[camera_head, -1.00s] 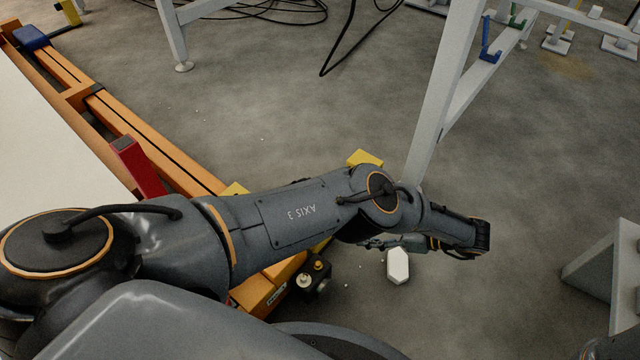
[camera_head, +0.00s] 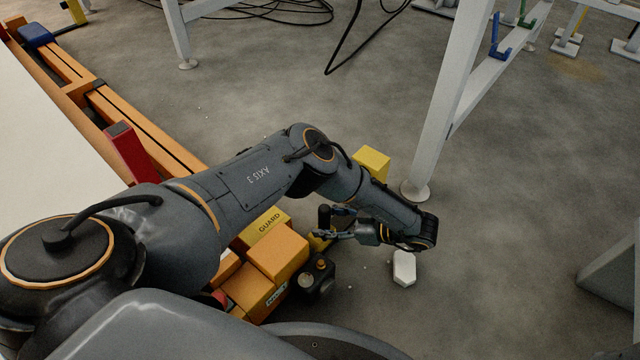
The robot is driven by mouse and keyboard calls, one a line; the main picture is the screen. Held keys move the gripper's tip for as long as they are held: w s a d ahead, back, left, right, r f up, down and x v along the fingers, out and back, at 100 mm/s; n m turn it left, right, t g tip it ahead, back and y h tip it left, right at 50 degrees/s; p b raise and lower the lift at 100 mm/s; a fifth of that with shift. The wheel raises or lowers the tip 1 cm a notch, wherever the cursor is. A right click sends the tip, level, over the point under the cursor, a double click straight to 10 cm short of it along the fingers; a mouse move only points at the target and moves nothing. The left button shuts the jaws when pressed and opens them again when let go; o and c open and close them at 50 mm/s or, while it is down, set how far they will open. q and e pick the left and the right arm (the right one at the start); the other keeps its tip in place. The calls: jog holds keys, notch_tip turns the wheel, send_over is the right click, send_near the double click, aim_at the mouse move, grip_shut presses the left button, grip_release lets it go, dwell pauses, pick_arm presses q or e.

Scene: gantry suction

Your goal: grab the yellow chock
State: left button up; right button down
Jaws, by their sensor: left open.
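A yellow block (camera_head: 372,161), which looks like the chock, sits on the floor beside the foot of a white frame leg, partly hidden behind my left forearm. My left gripper (camera_head: 326,226) is open and points left, in front of that block and apart from it. A small yellow piece (camera_head: 318,241) shows just under its fingers, mostly hidden; I cannot tell what it is. My right gripper is not in view.
The orange rail (camera_head: 150,127) with a red block (camera_head: 130,152) runs along the left. A yellow guard box (camera_head: 266,226) and orange housings (camera_head: 278,252) lie near the gripper. A white block (camera_head: 404,268) is on the floor. A white leg (camera_head: 452,95) stands right of the yellow block.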

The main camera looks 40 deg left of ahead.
pick_arm(q)
jog(key=shift+x, duration=0.8)
jog(key=shift+c, duration=0.2)
grip_shut()
jog(key=shift+r, duration=0.15)
